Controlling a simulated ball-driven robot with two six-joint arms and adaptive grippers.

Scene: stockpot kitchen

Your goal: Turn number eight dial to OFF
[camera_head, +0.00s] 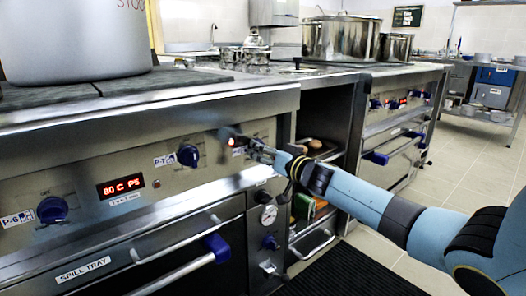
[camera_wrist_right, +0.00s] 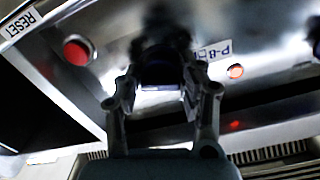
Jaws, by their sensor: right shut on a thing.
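My right gripper (camera_head: 232,138) reaches the stove's front panel from the right, just right of the P-7 dial. In the right wrist view my right gripper (camera_wrist_right: 161,80) has its two fingers on either side of the dark number eight dial (camera_wrist_right: 160,55), shut on it. The P-8 label (camera_wrist_right: 214,50) shows beside the dial. In the head view the gripper covers this dial. The dial's pointer is too dark to read. My left gripper is not in view.
The blue P-7 dial (camera_head: 188,155) and blue P-6 dial (camera_head: 52,209) sit to the left on the panel. A display (camera_head: 121,186) reads "80 C P5". A red button (camera_wrist_right: 78,50) near RESET and an orange light (camera_wrist_right: 235,71) flank the gripper. A blue-ended oven handle (camera_head: 216,247) juts out below.

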